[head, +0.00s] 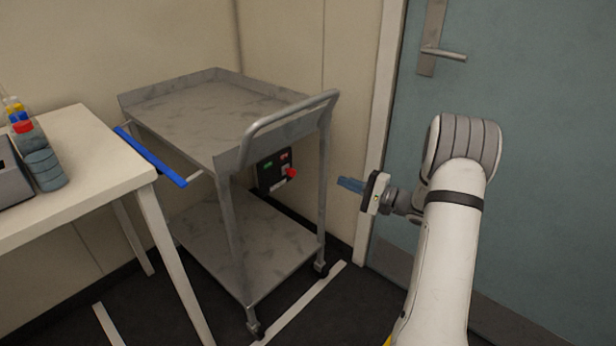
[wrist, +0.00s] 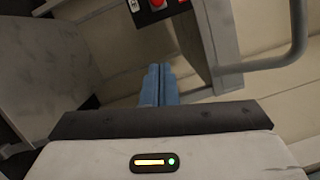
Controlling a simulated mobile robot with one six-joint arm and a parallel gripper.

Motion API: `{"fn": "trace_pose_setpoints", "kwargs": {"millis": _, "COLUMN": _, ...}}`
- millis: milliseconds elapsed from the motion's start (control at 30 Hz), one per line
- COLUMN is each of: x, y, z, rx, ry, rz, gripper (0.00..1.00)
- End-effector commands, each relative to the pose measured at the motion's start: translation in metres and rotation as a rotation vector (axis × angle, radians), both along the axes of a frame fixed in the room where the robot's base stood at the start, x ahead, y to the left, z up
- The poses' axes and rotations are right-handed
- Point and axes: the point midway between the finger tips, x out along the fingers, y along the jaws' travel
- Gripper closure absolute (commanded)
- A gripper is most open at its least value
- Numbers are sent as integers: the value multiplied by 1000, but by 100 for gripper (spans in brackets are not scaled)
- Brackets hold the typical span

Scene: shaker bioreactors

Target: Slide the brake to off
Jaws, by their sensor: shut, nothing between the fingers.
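A black panel (head: 264,180) with a green mark, a red mark and a red knob (head: 291,172) shows under the cart's upper tray, beside its right legs. The knob sits at the panel's right side, below the red mark; I take it for the brake slider but cannot read the labels. In the wrist view the red knob (wrist: 158,3) and part of the panel (wrist: 148,17) show at the top edge. My gripper (head: 350,185) has blue fingers, shut and empty, to the right of the panel and apart from it. The fingers (wrist: 158,72) point toward the panel in the wrist view.
The grey cart (head: 190,112) has a raised handle (head: 290,112) near my gripper and a blue bar (head: 150,157) on its left. A white table (head: 85,165) with bottles (head: 42,160) stands at left. A teal door (head: 530,110) is at right.

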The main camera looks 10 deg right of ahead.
Motion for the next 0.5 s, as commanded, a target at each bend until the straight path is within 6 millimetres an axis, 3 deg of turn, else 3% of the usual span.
{"fn": "trace_pose_setpoints", "kwargs": {"millis": 167, "x": 10, "y": 13, "z": 0, "rx": -2, "ry": 1, "rz": 5, "gripper": 100}}
{"fn": "trace_pose_setpoints", "kwargs": {"millis": 500, "x": 55, "y": 68, "z": 3, "rx": -1, "ry": -1, "rz": 7, "gripper": 100}}
